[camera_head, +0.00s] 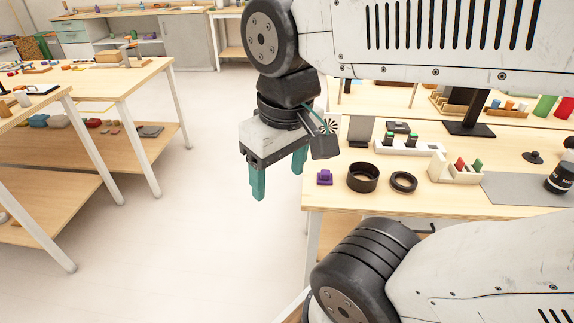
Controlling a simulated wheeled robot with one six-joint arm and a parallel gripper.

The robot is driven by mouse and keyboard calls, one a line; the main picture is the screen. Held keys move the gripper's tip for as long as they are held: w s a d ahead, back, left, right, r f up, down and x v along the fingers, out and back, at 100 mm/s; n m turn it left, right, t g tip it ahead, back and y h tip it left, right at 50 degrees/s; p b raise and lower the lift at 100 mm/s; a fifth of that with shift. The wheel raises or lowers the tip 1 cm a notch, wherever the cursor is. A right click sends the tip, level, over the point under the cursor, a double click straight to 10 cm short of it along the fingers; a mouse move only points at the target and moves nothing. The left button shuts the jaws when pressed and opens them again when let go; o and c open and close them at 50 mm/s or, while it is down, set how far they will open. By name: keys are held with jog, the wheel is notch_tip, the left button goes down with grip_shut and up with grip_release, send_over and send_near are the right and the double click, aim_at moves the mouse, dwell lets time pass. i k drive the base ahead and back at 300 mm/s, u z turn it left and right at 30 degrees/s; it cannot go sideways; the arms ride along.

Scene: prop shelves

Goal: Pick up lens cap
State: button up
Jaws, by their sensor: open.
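My gripper (278,184) has two teal fingers, spread apart with nothing between them. It points down over the floor, just left of the right-hand table's (335,202) near-left corner. On that table are a black open cylinder (363,185) and a flatter black ring-shaped piece (403,187) to its right. The flat piece may be the lens cap, but I cannot tell for sure. Both lie to the right of my gripper, apart from it.
Behind are a white rack (395,149), another white holder (455,176) and a black stand (470,128). Left tables (145,72) hold small items; the floor between is clear.

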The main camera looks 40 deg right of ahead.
aim_at(533, 157)
jog(key=z, duration=3.35)
